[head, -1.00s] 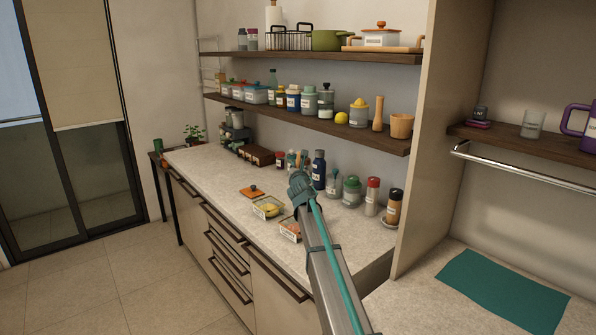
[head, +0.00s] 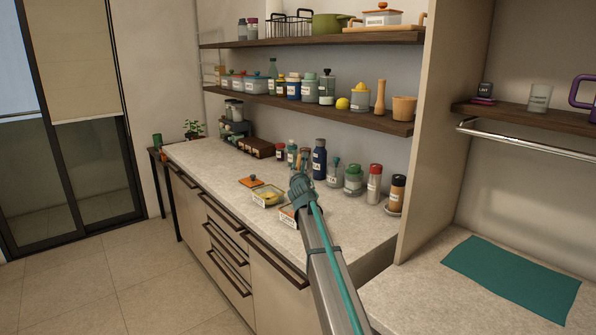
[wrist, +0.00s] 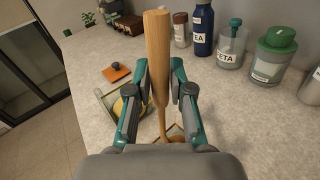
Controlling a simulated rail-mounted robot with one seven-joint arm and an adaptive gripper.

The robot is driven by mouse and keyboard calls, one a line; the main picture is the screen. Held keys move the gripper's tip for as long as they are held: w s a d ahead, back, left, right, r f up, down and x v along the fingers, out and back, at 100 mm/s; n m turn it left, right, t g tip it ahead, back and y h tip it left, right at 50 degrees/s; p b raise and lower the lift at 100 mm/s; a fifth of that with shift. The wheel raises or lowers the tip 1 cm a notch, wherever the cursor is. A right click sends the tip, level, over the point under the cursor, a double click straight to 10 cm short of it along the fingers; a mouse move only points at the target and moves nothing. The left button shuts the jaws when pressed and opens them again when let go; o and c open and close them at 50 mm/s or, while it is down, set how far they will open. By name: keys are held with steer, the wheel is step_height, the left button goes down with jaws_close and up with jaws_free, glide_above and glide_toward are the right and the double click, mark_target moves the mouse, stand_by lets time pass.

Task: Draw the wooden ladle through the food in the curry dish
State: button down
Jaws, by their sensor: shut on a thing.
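My gripper (wrist: 158,84) is shut on the wooden ladle (wrist: 157,50). The ladle's thick handle stands up between the fingers, and its thin lower shaft runs down towards a glass dish. This dish (head: 287,213), which I take for the curry dish, sits on the counter under my gripper and is partly hidden by my arm. Brown-orange food (wrist: 176,139) shows by the ladle's low end. The bowl of the ladle is mostly hidden, so I cannot tell how deep it sits.
A second glass dish (head: 267,196) with yellow food stands just left of it. An orange lid (wrist: 117,73) lies behind that. A blue bottle (head: 319,160), a grey jar (head: 334,172) and a green-lidded jar (head: 353,180) line the back. The counter's front left is clear.

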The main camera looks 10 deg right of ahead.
steer(key=shift+f+b, duration=1.7)
steer(key=shift+f, duration=1.3)
steer(key=shift+d, duration=0.1)
